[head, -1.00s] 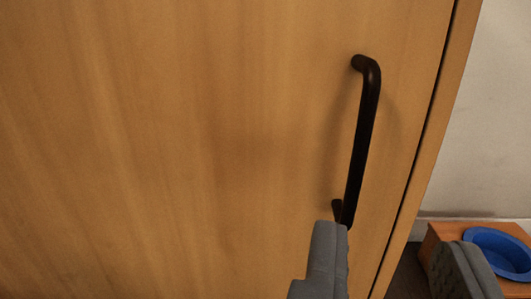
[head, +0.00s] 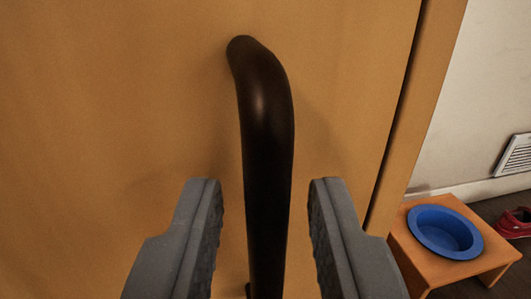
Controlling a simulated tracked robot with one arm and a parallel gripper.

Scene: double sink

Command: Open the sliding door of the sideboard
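The sideboard's sliding door (head: 110,110) is a flat wooden panel filling most of the view. Its right edge meets the frame (head: 405,130) along a narrow dark gap, so it looks shut. A dark bar handle (head: 266,160) stands upright on the door, with its top bend in view and its lower end near the bottom edge of the picture. My gripper (head: 265,205) is open, with one grey finger on each side of the handle. A gap shows between each finger and the bar.
To the right of the sideboard, a small wooden stool (head: 415,262) holds a blue bowl (head: 445,232). A red shoe (head: 515,222) lies on the dark floor beyond it. A white vent (head: 515,155) is on the pale wall.

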